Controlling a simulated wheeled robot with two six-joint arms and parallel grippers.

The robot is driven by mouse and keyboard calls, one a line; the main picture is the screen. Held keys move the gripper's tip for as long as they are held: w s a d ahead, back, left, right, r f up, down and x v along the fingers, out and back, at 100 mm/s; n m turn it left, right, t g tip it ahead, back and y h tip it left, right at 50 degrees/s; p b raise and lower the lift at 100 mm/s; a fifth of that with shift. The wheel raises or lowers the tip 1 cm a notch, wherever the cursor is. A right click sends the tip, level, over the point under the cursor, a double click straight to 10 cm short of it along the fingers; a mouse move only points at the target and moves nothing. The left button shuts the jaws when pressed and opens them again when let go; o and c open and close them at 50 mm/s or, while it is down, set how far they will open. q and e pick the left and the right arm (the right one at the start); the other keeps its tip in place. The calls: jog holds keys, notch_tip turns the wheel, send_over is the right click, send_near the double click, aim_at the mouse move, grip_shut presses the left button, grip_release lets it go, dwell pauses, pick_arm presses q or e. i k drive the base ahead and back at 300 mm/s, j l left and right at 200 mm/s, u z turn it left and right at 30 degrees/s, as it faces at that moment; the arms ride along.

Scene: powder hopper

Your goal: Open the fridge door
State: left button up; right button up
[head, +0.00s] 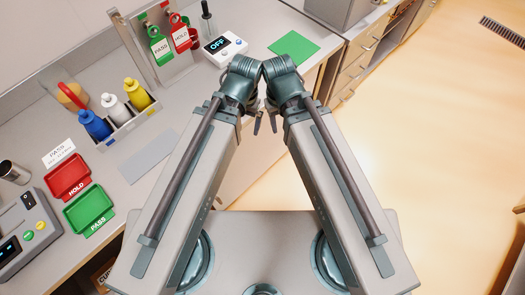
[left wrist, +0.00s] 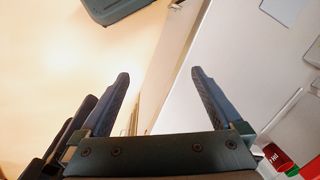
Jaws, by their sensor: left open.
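No fridge or fridge door can be made out in either view. My left gripper (head: 259,121) hangs near the bench's front edge in the head view, partly hidden by the arms. In the left wrist view, its two fingers (left wrist: 160,74) are spread apart with nothing between them. My right arm stands close beside the left one. Its gripper is mostly hidden behind the wrist, and I cannot tell its opening.
The bench holds a red tray (head: 68,177), a green tray (head: 89,210), a bottle rack (head: 127,122), a scale (head: 24,236), a tag stand (head: 157,48) and a green mat (head: 294,47). Drawers (head: 357,62) stand at upper right. The floor (head: 440,150) at right is mostly clear.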

aim_at(254, 155)
jog(key=k+l+u, duration=0.2)
jog(key=k, duration=0.25)
jog(key=k+l+u, duration=0.15)
jog(key=k, duration=0.35)
